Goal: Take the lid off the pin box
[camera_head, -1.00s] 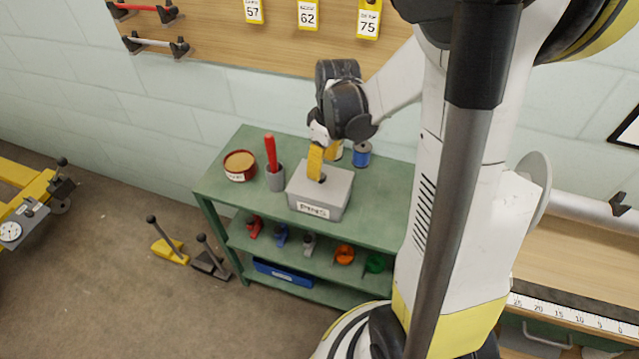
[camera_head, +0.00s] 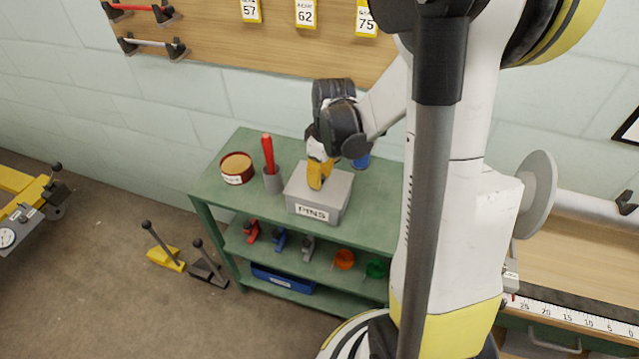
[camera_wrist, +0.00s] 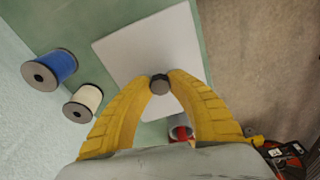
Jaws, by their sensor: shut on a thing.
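The grey pin box (camera_head: 312,212), with a PINS label on its front, stands on the top shelf of the green cart. Its flat grey lid (camera_head: 338,182) sits on top; it also shows in the wrist view (camera_wrist: 150,50) as a pale square plate. A small dark round knob (camera_wrist: 159,85) rises from the lid. My gripper (camera_head: 316,186) is directly above the lid, with its yellow fingers pointing down. In the wrist view my gripper (camera_wrist: 160,78) has its fingertips closed on both sides of the knob. The lid appears to rest on the box.
On the green cart (camera_head: 225,200), a round tin (camera_head: 237,168) and a grey cup (camera_head: 272,181) with a red-handled tool stand left of the box. A blue spool (camera_wrist: 55,67) and a white spool (camera_wrist: 83,103) stand close behind it. The lower shelves hold several small items.

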